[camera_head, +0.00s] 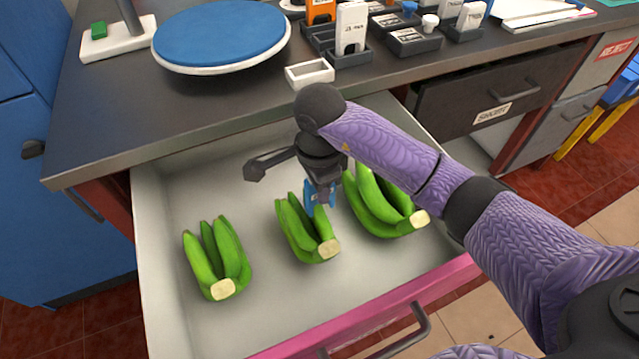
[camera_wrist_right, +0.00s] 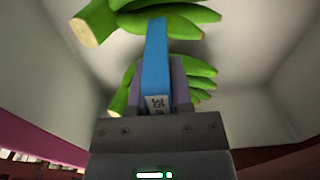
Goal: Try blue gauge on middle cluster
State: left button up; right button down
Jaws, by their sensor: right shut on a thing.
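Three green banana clusters lie in the open white drawer (camera_head: 270,318): a left cluster (camera_head: 217,255), the middle cluster (camera_head: 303,228) and a right cluster (camera_head: 378,207). My right gripper (camera_head: 318,192) is shut on the blue gauge (camera_head: 309,196), just behind the middle cluster. In the right wrist view the blue gauge (camera_wrist_right: 156,65) points away from the jaws, with a white label reading 35 near them. One cluster (camera_wrist_right: 165,18) is near its tip and another (camera_wrist_right: 190,82) is partly hidden behind it and the jaws. I cannot tell whether the gauge touches a banana. My left gripper is not in view.
The dark countertop (camera_head: 120,125) behind the drawer holds a blue round turntable (camera_head: 222,35), a small white tray (camera_head: 310,74) and dark holders with an orange gauge (camera_head: 320,11) and a white gauge (camera_head: 351,27). The drawer's front left floor is clear.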

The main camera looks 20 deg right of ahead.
aim_at(318, 215)
pick_arm(q)
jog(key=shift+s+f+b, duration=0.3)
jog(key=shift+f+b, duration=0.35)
jog(key=shift+b, duration=0.05)
pick_arm(e)
jog(key=shift+f, duration=1.05)
pick_arm(q)
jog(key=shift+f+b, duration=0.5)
jog(key=shift+b, duration=0.05)
pick_arm(e)
jog(key=shift+f, duration=0.75)
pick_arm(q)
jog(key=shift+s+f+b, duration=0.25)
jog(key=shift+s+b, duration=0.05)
pick_arm(e)
jog(key=shift+s+f, duration=0.1)
jog(key=shift+f, duration=0.3)
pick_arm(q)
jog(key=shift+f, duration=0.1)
pick_arm(e)
jog(key=shift+s+a+f, duration=0.1)
jog(key=shift+a+f, duration=0.05)
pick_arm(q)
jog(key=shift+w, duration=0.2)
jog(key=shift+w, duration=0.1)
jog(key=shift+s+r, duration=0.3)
pick_arm(e)
jog(key=shift+w+r, duration=0.2)
jog(key=shift+r, duration=0.1)
